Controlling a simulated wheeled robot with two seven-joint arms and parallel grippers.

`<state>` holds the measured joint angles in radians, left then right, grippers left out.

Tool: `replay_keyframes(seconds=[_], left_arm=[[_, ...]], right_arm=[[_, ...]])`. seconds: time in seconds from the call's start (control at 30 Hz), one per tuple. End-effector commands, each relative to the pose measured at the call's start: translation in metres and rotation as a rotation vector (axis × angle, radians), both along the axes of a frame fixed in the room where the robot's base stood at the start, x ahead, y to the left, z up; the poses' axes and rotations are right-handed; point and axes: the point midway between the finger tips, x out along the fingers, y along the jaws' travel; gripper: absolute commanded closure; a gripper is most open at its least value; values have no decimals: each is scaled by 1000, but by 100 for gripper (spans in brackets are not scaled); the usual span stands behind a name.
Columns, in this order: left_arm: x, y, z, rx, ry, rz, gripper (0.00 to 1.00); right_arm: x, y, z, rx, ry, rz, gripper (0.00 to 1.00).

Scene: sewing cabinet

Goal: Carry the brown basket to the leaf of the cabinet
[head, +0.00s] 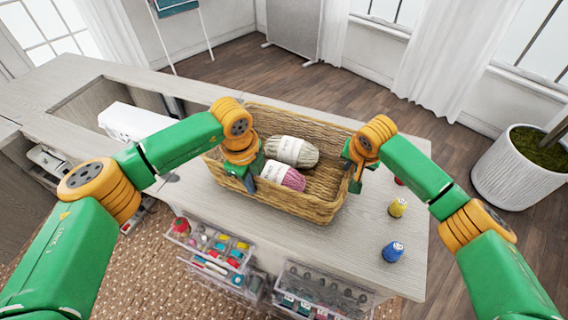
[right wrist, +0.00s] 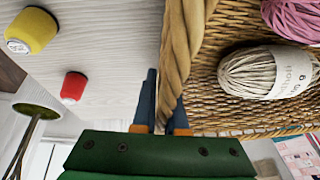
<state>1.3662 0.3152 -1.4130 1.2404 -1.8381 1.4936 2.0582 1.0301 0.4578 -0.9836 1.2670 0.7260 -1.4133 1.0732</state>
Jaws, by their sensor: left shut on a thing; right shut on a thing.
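The brown basket (head: 308,206) is woven and holds a cream yarn ball (head: 292,151) and a pink yarn ball (head: 284,176). It is over the pale wooden leaf (head: 350,258) at the cabinet's right part; I cannot tell whether it rests there or hangs just above. My left gripper (head: 250,181) is shut on the basket's left end, its fingertips partly hidden. My right gripper (head: 355,186) is shut on the right end. In the right wrist view the fingers (right wrist: 166,103) are at the braided rim (right wrist: 183,50).
A yellow spool (head: 397,208), a blue spool (head: 393,252) and a red spool (right wrist: 73,87) stand right of the basket. A white sewing machine (head: 135,121) is at left, and a potted plant (head: 520,180) at far right.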

Motion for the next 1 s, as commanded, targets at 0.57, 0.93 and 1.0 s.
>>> replay_keyframes(seconds=[0.57,0.93,1.0], left_arm=[[0,0,36,0,-1,1,100],[0,0,50,1,0,1,100],[0,0,50,1,0,1,100]], right_arm=[[1,0,36,0,-2,-1,100],[0,0,51,-1,-2,0,100],[0,0,51,-1,-2,0,100]])
